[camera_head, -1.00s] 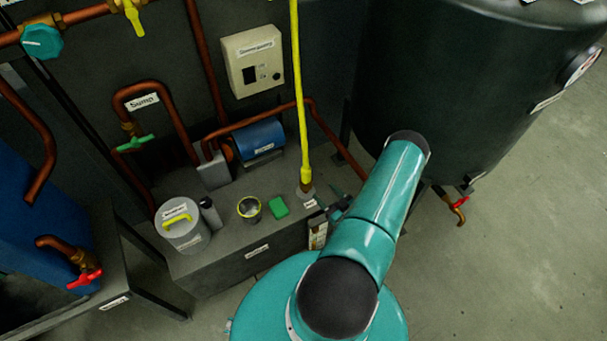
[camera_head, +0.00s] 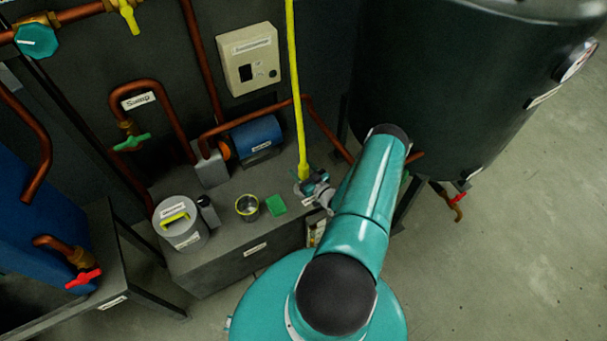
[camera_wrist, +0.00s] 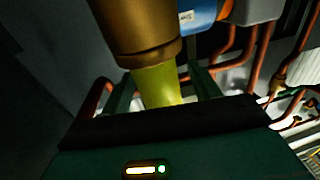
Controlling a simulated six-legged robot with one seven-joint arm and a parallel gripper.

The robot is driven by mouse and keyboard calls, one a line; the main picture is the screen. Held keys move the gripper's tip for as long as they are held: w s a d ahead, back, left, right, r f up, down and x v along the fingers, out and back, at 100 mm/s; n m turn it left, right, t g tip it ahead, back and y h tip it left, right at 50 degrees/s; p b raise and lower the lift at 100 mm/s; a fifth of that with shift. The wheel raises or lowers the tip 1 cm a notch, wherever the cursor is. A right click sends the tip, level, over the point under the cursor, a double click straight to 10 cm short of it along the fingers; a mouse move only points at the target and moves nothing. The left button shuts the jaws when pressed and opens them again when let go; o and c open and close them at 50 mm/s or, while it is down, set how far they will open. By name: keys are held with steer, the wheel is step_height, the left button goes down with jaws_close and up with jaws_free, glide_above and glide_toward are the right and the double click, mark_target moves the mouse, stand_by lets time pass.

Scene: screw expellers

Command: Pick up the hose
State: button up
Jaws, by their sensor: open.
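The yellow hose (camera_head: 297,95) hangs upright in the head view, its lower end at the grey bench. In the wrist view the hose (camera_wrist: 160,88) shows with its brass end fitting (camera_wrist: 138,32) large and close. My gripper (camera_head: 312,186) is at the hose's lower end, low over the bench. In the wrist view the two green fingers of my gripper (camera_wrist: 163,84) stand on either side of the yellow part next to the brass fitting. The gripper is open. Whether a finger touches the hose I cannot tell. The brass end is mostly hidden by my gripper in the head view.
The grey bench (camera_head: 225,262) holds a grey canister (camera_head: 181,232), a dark bottle (camera_head: 208,211), a yellow-rimmed cup (camera_head: 247,208), a green block (camera_head: 276,205) and a blue motor (camera_head: 257,138). Copper pipes (camera_head: 205,70) run behind. A large dark tank (camera_head: 450,90) stands at right.

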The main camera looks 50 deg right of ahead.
steer(key=shift+w, duration=0.3)
steer(key=c, duration=1.2)
steer(key=shift+c, duration=0.3)
steer(key=shift+r, duration=0.2)
